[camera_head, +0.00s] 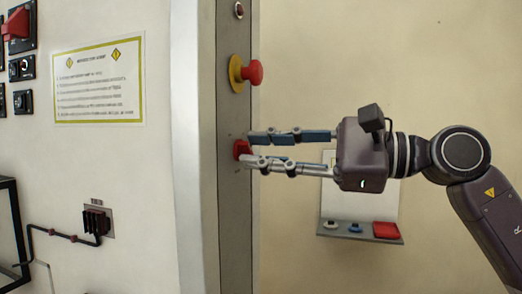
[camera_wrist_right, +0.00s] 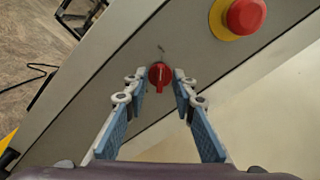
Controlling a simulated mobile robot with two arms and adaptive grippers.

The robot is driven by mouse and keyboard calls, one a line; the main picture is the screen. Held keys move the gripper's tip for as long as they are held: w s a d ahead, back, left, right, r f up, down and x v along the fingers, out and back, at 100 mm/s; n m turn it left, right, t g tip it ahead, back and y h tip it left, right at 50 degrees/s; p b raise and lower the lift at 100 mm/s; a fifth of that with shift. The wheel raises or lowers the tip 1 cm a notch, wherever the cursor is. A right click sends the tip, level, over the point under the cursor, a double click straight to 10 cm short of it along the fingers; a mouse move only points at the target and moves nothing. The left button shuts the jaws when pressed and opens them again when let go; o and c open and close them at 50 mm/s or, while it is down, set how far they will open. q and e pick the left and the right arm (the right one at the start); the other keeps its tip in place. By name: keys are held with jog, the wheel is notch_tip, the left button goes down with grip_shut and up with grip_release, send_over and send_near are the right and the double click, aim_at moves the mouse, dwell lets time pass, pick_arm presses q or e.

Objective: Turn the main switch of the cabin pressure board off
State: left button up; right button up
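A red rotary switch (camera_head: 241,149) sits on the grey edge strip of the cabinet, below a red push button. In the right wrist view the red switch (camera_wrist_right: 160,74) shows its raised grip bar roughly upright in the picture. My right gripper (camera_head: 249,149) reaches in from the right, with its blue-padded fingers parted and their tips at the switch. In the right wrist view the tips stand on either side of the switch, seemingly with small gaps. I cannot tell whether they touch it. My left gripper is not in view.
A red mushroom button (camera_head: 254,73) on a yellow collar sticks out above the gripper. A small shelf (camera_head: 360,237) with red, blue and white items is behind the gripper. A sign (camera_head: 98,80) and another red switch (camera_head: 16,24) are on the white panel at left.

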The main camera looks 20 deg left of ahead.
jog(key=d, duration=1.1)
jog(key=shift+s+d, duration=0.2)
jog(key=shift+d, duration=0.15)
